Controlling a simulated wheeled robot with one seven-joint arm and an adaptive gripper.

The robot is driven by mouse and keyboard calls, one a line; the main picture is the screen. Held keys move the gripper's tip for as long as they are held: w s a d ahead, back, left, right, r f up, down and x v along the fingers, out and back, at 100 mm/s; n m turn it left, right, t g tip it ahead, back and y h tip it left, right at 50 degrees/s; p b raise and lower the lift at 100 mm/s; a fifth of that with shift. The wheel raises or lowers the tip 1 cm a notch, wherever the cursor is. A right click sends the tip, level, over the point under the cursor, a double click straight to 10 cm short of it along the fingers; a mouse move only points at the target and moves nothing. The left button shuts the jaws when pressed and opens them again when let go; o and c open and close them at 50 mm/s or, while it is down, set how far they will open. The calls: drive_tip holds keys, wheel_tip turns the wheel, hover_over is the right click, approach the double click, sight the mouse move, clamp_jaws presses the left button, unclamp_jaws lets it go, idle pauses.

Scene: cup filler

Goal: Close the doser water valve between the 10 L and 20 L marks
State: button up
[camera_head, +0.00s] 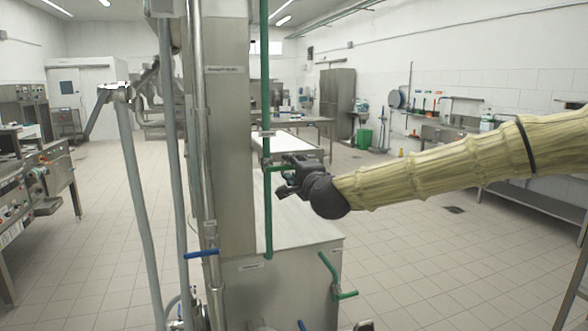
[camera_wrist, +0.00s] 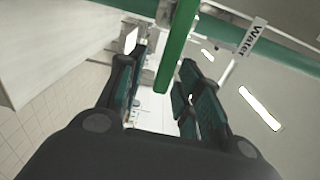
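The green water pipe (camera_head: 267,215) runs down the front of the steel column in the head view. A short green valve handle (camera_head: 279,168) sticks out from it to the right. My gripper (camera_head: 286,183) is right at this handle. In the wrist view the green handle (camera_wrist: 178,48) reaches down between the two fingers of my gripper (camera_wrist: 163,88). The fingers are apart, with a gap visible on each side of the handle. A white "Water" label (camera_wrist: 251,36) sits beside it. No 10 L or 20 L marks are readable in either view.
A steel tank with a pale top (camera_head: 290,223) stands below my gripper. A second green handle (camera_head: 345,295) and a blue handle (camera_head: 201,254) are lower down. Grey upright pipes (camera_head: 141,215) stand at the left. The tiled floor (camera_head: 420,260) at the right is clear.

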drive_tip(key=v, duration=1.1)
drive_tip(key=shift+s+d, duration=0.25)
drive_tip(key=shift+s, duration=0.1)
wheel_tip(320, 180, down, 22)
drive_tip(key=s+n+g, duration=0.2)
drive_tip(key=n+g, duration=0.1)
drive_tip(key=g, duration=0.1)
drive_tip(key=s+d+f+n+g+h, duration=0.15)
drive_tip(key=s+f, duration=0.35)
drive_tip(key=f, duration=0.6)
drive_tip(key=s+d+f+n+g+h, duration=0.1)
drive_tip(key=s+f+n+g, duration=0.2)
drive_tip(key=f, duration=0.8)
drive_tip(key=s+d+f+n+g+h, duration=0.15)
drive_tip(key=s+d+f, duration=0.25)
drive_tip(key=s+f, duration=0.45)
drive_tip(key=s+d+f+n+g, duration=0.1)
drive_tip(key=s+d+f+g, duration=0.25)
drive_tip(key=s+f, duration=0.5)
drive_tip(key=s+d+f+n+g+h, duration=0.1)
drive_tip(key=s+d+f, duration=0.2)
drive_tip(key=s, duration=0.6)
drive_tip(key=s+d+f+n+g+h, duration=0.1)
drive_tip(key=s+d+f, duration=0.3)
drive_tip(key=s+d, duration=0.4)
drive_tip(key=shift+s+f+n+g+p, duration=0.15)
drive_tip(key=shift+s+n+g+p, duration=0.25)
drive_tip(key=shift+s+n+g, duration=0.5)
